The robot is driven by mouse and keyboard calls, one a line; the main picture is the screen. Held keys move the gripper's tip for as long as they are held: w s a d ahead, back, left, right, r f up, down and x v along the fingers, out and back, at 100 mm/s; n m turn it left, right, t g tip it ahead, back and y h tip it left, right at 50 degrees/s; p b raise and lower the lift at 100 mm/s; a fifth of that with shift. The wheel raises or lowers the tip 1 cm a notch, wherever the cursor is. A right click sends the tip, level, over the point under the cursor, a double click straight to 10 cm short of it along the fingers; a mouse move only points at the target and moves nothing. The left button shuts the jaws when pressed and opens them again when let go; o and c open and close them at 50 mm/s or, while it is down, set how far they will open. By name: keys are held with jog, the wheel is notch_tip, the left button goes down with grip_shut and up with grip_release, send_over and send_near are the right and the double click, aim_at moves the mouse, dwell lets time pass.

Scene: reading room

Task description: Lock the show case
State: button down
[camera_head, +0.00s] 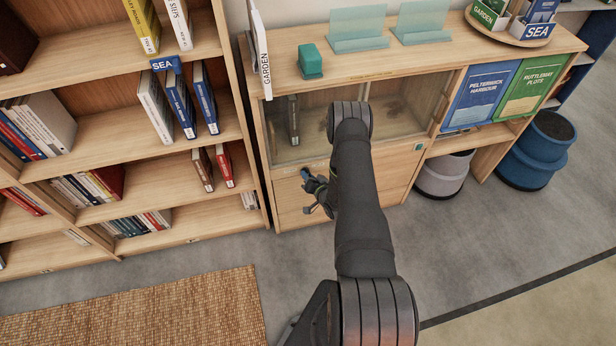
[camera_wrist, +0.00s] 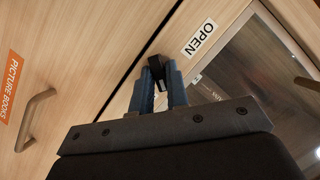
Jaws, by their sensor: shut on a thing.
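The show case is the glass-fronted part of the wooden cabinet; its glass (camera_head: 290,150) is partly hidden by my arm in the head view. In the wrist view, its glass pane (camera_wrist: 245,70) is at the right, with a white label reading OPEN (camera_wrist: 200,38) on the wooden frame. My gripper (camera_wrist: 160,85) has its two blue fingers shut on a small black piece (camera_wrist: 156,66), which looks like a lock knob or key, close to the cabinet front. In the head view my gripper (camera_head: 314,188) is low at the cabinet front. What the black piece joins is hidden.
A wooden panel with an orange PICTURE BOOKS label (camera_wrist: 11,88) and a curved handle (camera_wrist: 35,118) is at the left in the wrist view. A teal box (camera_head: 310,62) stands on the cabinet top. Bookshelves (camera_head: 120,130) stand left; a blue stool (camera_head: 535,150) stands right.

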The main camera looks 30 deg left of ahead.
jog(key=shift+m+y, duration=0.4)
jog(key=shift+m, duration=0.2)
dwell(2.1)
jog(key=c, duration=1.5)
grip_release()
jog(key=shift+o, duration=0.2)
jog(key=v, duration=1.7)
jog(key=shift+d+r, duration=0.2)
jog(key=shift+d, duration=0.05)
jog(key=shift+w+a, duration=0.1)
jog(key=shift+w, duration=0.05)
jog(key=x, duration=1.7)
jog(key=shift+f, duration=0.25)
